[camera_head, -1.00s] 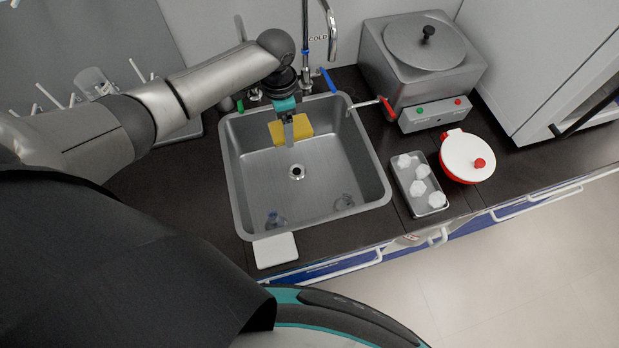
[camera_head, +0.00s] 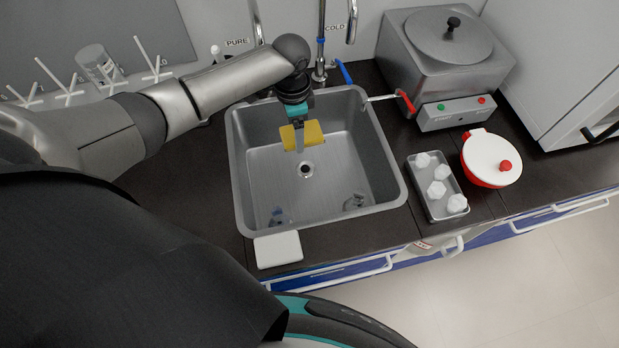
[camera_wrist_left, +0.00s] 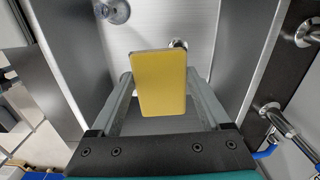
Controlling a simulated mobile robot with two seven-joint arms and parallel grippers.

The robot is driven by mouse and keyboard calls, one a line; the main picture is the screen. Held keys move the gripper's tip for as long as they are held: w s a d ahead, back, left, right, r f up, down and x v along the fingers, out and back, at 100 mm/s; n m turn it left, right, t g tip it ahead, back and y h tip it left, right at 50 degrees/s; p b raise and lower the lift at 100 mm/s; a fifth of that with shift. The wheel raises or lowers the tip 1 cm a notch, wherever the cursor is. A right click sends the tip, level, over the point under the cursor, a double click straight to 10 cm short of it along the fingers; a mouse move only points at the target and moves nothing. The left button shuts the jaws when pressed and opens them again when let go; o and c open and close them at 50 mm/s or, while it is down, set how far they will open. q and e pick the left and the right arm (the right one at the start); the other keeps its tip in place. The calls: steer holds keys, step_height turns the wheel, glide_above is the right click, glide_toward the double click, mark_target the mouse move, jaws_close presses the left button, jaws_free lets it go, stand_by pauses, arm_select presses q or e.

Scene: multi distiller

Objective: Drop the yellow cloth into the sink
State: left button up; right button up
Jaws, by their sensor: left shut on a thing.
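The yellow cloth (camera_head: 313,133) is a flat, block-like piece over the back part of the sink (camera_head: 240,190). My left gripper (camera_head: 299,145) is shut on it and points down within the sink's outline. In the left wrist view the yellow cloth (camera_wrist_left: 159,84) is between the two fingers (camera_wrist_left: 163,100), with the sink floor (camera_wrist_left: 190,25) behind it. The cloth appears to be above the sink floor; the exact height is hard to tell. The sink drain (camera_head: 306,170) shows just in front of it. My right gripper is not in view.
Two small clear pieces of glassware (camera_head: 278,216) stand in the sink's front part. A white block (camera_head: 278,249) lies at its front edge. The faucet (camera_head: 321,40) is behind. A metal device (camera_head: 447,65), a tray of white pieces (camera_head: 437,207) and a red-white pot (camera_head: 492,160) are right.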

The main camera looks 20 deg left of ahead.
arm_select(q)
steer(key=o, duration=1.2)
steer(key=shift+r, duration=0.1)
step_height(320, 180, up, 15)
steer(key=shift+r+p, duration=0.1)
steer(key=shift+p, duration=0.85)
